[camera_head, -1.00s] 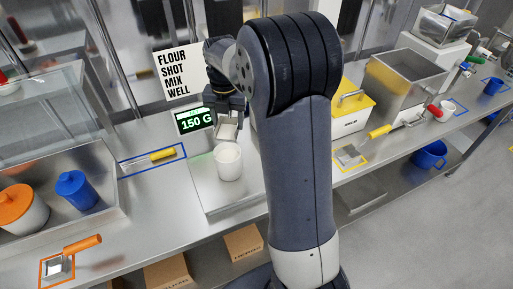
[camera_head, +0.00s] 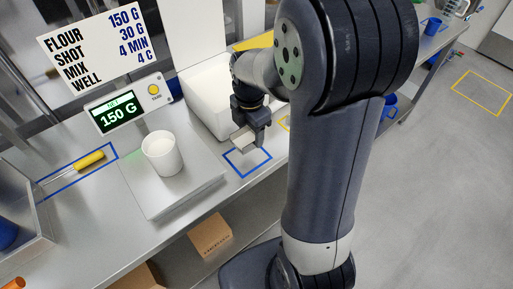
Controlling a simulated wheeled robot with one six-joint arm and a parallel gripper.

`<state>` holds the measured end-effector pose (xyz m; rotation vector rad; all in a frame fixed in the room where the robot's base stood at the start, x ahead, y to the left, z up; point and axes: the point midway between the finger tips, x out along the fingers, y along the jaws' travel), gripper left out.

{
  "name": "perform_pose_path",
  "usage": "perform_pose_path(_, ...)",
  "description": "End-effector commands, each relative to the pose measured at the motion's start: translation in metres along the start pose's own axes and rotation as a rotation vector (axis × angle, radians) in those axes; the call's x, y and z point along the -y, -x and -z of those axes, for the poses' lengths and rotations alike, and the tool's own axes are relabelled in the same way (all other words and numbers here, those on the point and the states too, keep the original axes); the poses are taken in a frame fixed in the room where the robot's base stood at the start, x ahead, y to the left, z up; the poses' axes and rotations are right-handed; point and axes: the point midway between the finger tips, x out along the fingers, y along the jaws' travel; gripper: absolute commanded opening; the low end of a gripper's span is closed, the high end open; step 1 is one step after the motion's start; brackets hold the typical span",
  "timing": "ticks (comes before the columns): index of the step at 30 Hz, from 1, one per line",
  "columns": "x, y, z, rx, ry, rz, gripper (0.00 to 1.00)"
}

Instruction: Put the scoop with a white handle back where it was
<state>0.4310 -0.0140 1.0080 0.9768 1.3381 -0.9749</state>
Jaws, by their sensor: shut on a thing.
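My gripper (camera_head: 250,122) is shut on the scoop with a white handle. The scoop's metal bowl (camera_head: 243,140) shows below the jaws. The handle is hidden by the jaws. The scoop is over or just behind an empty blue outlined rectangle (camera_head: 230,166) on the steel counter; I cannot tell whether it touches the counter. A white bin (camera_head: 201,111) stands just left of and behind my gripper.
A white cup (camera_head: 162,158) of white powder stands on the scale plate (camera_head: 160,203), left of my gripper. A yellow-handled tool (camera_head: 88,160) lies in another blue outline at the left. The counter's front edge is close.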

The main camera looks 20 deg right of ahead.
Motion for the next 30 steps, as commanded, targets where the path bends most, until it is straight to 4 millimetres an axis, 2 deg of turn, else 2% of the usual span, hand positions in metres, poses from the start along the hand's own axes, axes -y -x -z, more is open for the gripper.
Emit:
perform_pose_path(3, 0.001, -0.019, 0.0, -0.001, 0.001, 0.004, 0.33)
perform_pose_path(15, 0.0, -0.063, 0.0, -0.001, 0.003, 0.002, 0.33)
perform_pose_path(28, 0.0, -0.071, 0.0, 0.001, 0.003, -0.001, 0.33)
perform_pose_path(29, 0.0, -0.07, 0.0, 0.0, 0.003, -0.001, 0.58)
perform_pose_path(30, 0.0, -0.07, 0.0, 0.0, 0.003, -0.001, 0.61)
